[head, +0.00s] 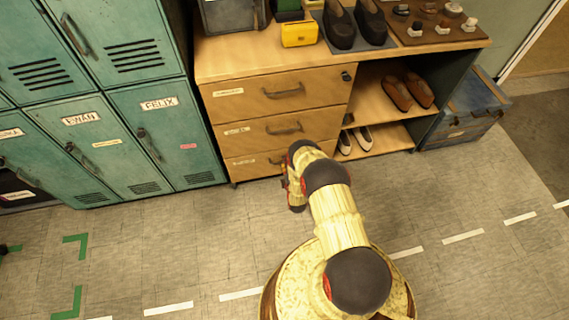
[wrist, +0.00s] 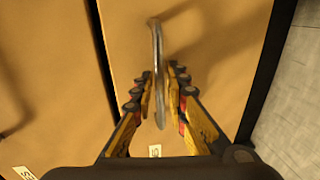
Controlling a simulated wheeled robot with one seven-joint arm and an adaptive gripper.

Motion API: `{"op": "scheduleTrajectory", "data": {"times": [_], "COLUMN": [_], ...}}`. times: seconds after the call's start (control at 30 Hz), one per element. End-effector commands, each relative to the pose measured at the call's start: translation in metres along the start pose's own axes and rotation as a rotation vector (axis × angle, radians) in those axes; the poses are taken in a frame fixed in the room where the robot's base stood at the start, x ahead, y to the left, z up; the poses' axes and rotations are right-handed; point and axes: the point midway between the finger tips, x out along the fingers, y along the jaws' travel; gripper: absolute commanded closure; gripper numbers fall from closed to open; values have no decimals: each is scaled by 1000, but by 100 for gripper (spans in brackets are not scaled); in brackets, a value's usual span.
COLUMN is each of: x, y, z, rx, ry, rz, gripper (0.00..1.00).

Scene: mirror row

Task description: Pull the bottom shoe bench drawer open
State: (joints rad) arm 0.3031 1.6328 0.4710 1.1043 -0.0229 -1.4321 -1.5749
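The shoe bench (head: 225,62) has a stack of three wooden drawers on its left side. The bottom drawer (head: 240,169) is low, near the floor, and its front looks flush with the others. My arm partly covers it in the head view. In the wrist view the bottom drawer front (wrist: 220,50) fills the middle and right. Its metal handle (wrist: 158,45) stands between the two fingers of my gripper (wrist: 163,78). The fingers are apart, with a visible gap on the right of the handle. In the head view my gripper (head: 286,182) is at the drawer's right part, with its fingertips hidden.
The middle drawer (head: 255,133) and top drawer (head: 250,103) are shut above. Open shelves at right hold brown shoes (head: 407,92) and pale shoes (head: 355,139). Teal lockers (head: 165,130) stand left, a blue chest (head: 465,110) right. Floor (head: 190,245) before the bench is clear.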

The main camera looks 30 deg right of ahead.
Motion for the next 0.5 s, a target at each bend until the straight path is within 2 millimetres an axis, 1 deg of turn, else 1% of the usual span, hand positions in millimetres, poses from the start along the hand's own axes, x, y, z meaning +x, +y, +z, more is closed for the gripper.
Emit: {"op": "scheduleTrajectory", "data": {"times": [0.1,0.33,0.5], "x": [5,5,5], "y": [0,0,0], "z": [0,0,0], "rx": [0,1,1], "ry": [0,0,0], "rz": [0,0,0], "gripper": [85,85,94]}}
